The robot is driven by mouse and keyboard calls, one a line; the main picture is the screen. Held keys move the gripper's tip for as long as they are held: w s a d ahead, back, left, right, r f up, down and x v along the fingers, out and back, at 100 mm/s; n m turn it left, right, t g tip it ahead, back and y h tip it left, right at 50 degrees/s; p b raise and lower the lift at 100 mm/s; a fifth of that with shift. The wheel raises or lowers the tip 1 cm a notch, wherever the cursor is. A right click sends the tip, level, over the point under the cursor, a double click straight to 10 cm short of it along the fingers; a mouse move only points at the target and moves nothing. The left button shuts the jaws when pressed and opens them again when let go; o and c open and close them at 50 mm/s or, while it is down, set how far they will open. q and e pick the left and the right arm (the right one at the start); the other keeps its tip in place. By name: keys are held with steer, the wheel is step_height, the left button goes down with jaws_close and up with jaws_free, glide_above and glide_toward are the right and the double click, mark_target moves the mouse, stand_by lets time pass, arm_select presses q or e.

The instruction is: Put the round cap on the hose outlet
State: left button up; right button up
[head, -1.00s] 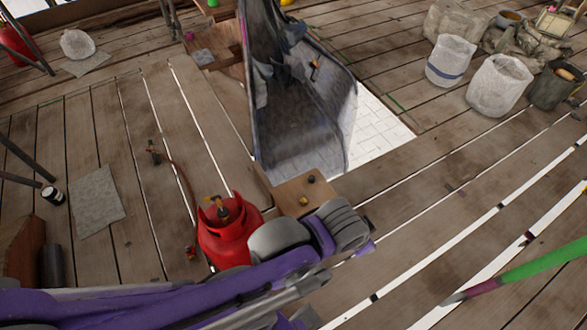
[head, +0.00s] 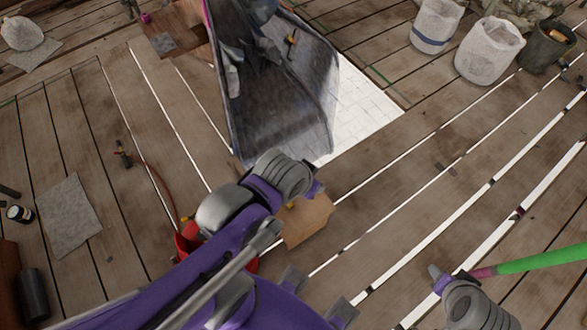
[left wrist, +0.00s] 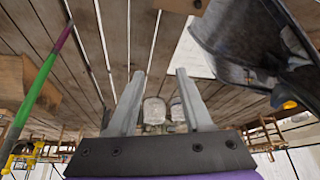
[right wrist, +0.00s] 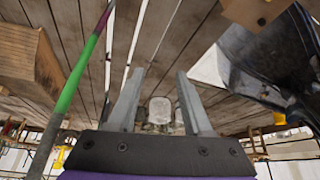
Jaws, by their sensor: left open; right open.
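The red gas cylinder (head: 186,240) stands behind my left arm, which hides most of it. A thin hose (head: 158,182) runs from it over the planks to a small brass-and-dark fitting (head: 122,155); I cannot tell which end is the outlet. A wooden board (head: 308,222) lies beside my left forearm, partly covered by it. A small yellow piece (head: 292,205) shows at its edge; no round cap can be made out clearly. My left gripper (left wrist: 160,71) is open and empty. My right gripper (right wrist: 160,71) is open and empty, with its arm at the lower right of the head view.
A dark chute (head: 280,105) stands over a gap in the planks. White buckets (head: 490,50) and a dark bucket (head: 547,45) stand at the upper right. A green pole (head: 545,258) crosses at the right. A grey sheet (head: 68,215) lies left.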

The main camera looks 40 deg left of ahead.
arm_select(q)
steer(key=shift+w+a, duration=0.15)
steer(key=shift+w, duration=0.05)
arm_select(e)
steer(key=shift+w+a, duration=0.1)
steer(key=shift+a, duration=0.05)
arm_select(q)
steer(key=shift+o, duration=0.2)
steer(key=shift+s, duration=0.1)
arm_select(e)
steer(key=shift+o, duration=0.2)
